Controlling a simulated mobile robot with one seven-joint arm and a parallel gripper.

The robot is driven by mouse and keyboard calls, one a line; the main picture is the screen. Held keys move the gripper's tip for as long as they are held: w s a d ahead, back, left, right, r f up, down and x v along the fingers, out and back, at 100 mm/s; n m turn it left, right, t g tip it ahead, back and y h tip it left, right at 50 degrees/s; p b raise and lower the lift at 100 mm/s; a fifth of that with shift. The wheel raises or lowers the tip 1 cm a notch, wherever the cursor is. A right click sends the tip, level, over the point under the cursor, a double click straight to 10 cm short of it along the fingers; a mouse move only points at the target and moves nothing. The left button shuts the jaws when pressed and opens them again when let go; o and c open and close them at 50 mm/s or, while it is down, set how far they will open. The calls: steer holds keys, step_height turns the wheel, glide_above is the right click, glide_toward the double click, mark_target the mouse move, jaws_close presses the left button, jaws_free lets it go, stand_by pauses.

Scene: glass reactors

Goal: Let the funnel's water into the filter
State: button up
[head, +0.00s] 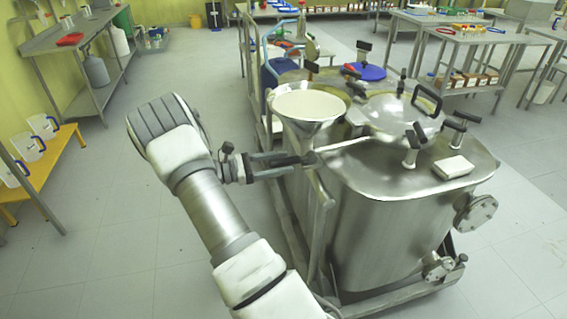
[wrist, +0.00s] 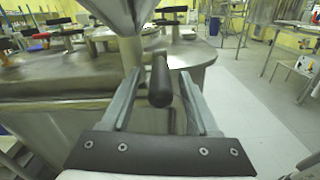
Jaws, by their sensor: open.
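The steel funnel (head: 306,126) stands at the near left of the filter, with a pale surface filling its wide mouth. Its lower cone shows at the top of the wrist view (wrist: 122,14). The filter (head: 385,225) is a large steel vessel with a flat lid. A black valve handle (wrist: 160,82) below the funnel points toward the wrist camera. My gripper (head: 303,162) is level beside the funnel's lower part. In the wrist view my gripper (wrist: 159,88) is open, with a finger on each side of the handle. Contact with the handle cannot be told.
A round glass window (head: 400,115) and black clamp handles (head: 427,100) are on the lid. A white block (head: 454,167) lies on its right part. A tubular frame (head: 319,235) runs along the vessel's left side. The floor (head: 110,235) left of my arm is clear.

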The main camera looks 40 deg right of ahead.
steer(key=shift+s+d, duration=0.25)
steer(key=shift+d, duration=0.2)
jaws_close()
stand_by(1.2)
